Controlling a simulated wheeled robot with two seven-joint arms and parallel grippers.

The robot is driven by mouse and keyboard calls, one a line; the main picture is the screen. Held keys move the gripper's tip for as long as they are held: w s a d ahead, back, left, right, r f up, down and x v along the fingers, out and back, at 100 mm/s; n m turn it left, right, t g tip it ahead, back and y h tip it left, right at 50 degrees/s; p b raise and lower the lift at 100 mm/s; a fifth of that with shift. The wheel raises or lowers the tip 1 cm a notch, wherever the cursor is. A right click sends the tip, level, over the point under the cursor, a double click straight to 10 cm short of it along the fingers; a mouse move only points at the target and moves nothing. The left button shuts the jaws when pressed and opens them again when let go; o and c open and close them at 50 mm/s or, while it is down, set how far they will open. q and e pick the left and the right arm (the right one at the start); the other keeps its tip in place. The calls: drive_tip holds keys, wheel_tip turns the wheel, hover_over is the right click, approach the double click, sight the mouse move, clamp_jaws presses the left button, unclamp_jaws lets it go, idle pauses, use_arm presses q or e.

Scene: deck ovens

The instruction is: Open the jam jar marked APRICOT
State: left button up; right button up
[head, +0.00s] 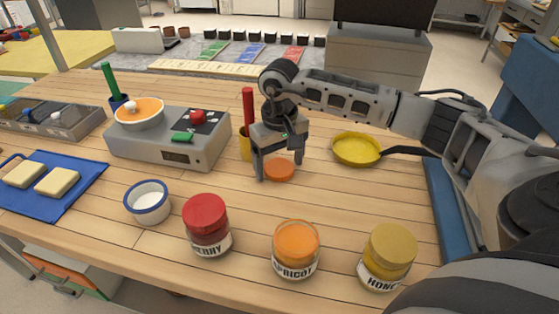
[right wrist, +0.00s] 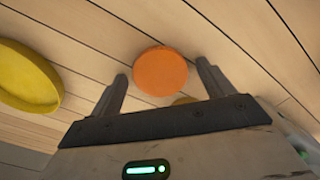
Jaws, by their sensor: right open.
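The APRICOT jar (head: 295,262) stands upright at the table's front, its label partly turned away. Its top looks orange with a pale rim and no raised lid like its neighbours'. A flat orange disc, which looks like its lid (head: 279,170), lies on the table behind the jar; it also shows in the right wrist view (right wrist: 160,71). My right gripper (head: 280,168) is open, pointing down over the disc, with a finger on either side. I cannot tell whether the fingers touch it. My left gripper is not in view.
A red-lidded jar (head: 206,222) stands left of the apricot jar, a yellow-lidded HONEY jar (head: 388,256) right. A yellow pan (head: 356,149) lies right of the gripper.

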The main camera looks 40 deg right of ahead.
sight(280, 168)
wheel_tip(280, 168, up, 12)
drive_tip(key=b, duration=0.1)
drive_tip(key=shift+r, duration=0.15)
idle(0.4)
wheel_tip(280, 168, down, 13)
drive_tip(key=shift+r+p, duration=0.1)
drive_tip(key=shift+p, duration=0.2)
wheel_tip(280, 168, up, 2)
drive_tip(key=shift+r, duration=0.25)
drive_tip(key=shift+r+b, duration=0.3)
drive_tip(key=shift+r, duration=0.45)
